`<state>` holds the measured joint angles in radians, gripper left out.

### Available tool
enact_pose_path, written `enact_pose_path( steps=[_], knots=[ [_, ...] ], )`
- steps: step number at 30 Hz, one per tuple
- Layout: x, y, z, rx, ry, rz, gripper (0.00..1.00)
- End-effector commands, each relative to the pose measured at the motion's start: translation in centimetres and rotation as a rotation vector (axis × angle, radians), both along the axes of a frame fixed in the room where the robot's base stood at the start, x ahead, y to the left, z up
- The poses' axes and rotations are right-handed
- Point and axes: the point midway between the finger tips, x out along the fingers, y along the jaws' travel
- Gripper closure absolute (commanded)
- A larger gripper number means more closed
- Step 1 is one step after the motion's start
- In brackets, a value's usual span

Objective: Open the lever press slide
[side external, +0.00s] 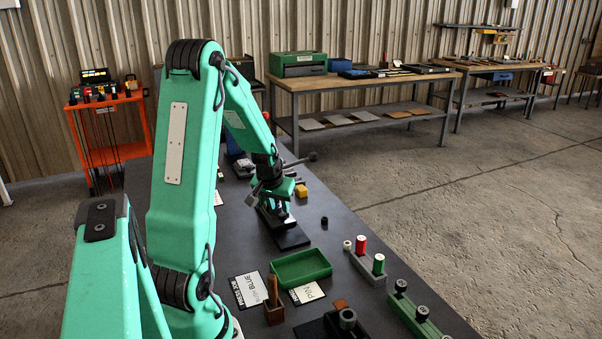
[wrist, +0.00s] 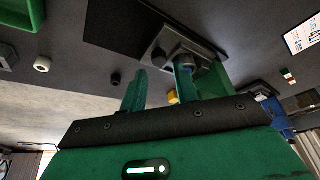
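The lever press (side external: 282,230) stands on the dark bench on a black base plate, its upper part partly hidden by my arm. A rod with a dark round knob (side external: 313,156) sticks out to the right behind my wrist; I cannot tell for sure that it is the press lever. In the wrist view, the press's grey block (wrist: 160,52) lies just beyond my fingers. My gripper (wrist: 160,85) has its green fingers apart, with no object clearly held between them. In the side view my gripper (side external: 268,190) is at the press head. The slide's position cannot be made out.
A yellow block (side external: 301,191) sits just right of the press. A small black cylinder (side external: 324,221) stands on clear bench.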

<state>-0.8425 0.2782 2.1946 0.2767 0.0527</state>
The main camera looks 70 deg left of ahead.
Motion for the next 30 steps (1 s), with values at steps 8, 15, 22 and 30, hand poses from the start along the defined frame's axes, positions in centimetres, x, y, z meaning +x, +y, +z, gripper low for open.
enact_pose_path(
  steps=[8,15,22,30],
  knots=[
    [0.7,0.7,-2.5,-0.002,0.001,0.0,0.7],
    [1.1,1.0,-3.6,-0.001,0.0,0.0,0.7],
    [1.1,1.1,-3.8,-0.001,-0.001,0.0,0.7],
    [1.1,1.1,-3.7,-0.001,-0.001,0.0,0.97]
  ],
)
